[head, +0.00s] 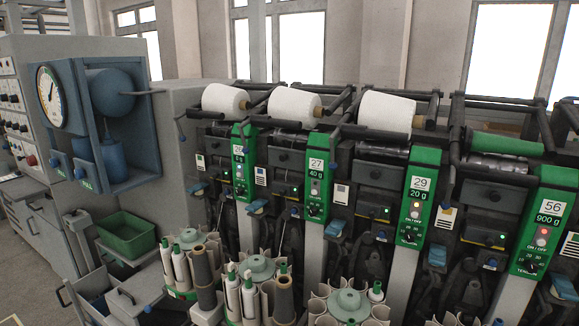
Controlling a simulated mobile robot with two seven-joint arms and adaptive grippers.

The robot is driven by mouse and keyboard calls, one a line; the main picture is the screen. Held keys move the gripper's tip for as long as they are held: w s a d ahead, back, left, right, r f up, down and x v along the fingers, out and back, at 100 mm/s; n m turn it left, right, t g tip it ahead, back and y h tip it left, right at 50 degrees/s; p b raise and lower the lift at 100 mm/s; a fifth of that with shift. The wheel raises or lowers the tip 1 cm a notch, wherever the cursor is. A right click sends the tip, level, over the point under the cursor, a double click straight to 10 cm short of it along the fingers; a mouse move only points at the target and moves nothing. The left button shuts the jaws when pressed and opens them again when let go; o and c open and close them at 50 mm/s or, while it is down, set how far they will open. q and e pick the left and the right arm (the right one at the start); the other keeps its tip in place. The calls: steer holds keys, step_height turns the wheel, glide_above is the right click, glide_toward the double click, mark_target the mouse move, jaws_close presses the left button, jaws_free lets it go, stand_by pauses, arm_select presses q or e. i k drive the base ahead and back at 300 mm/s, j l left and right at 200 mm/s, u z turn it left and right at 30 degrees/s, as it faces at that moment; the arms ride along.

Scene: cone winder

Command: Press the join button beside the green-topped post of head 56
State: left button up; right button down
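Head 56 is at the right edge of the head view. Its green-topped post (542,220) carries the label "56", a "900 g" display, a lit red ON/OFF light (542,232) and a tension dial (531,267). On the dark panel just left of this post is a small lit yellow-green spot (502,236); I cannot tell if it is the join button, and no legible label marks one. A bare green tube (505,143) lies in the cradle above, without white yarn. Neither of my grippers is in view.
Posts 29 (420,190), 27 (316,175) and 26 (241,165) stand to the left, with white yarn cones (387,110) above. Round bobbin magazines (347,303) stick out low in front. A green bin (126,236) and blue gauge cabinet (118,125) are at left.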

mark_target(492, 262)
steer(key=z, duration=1.3)
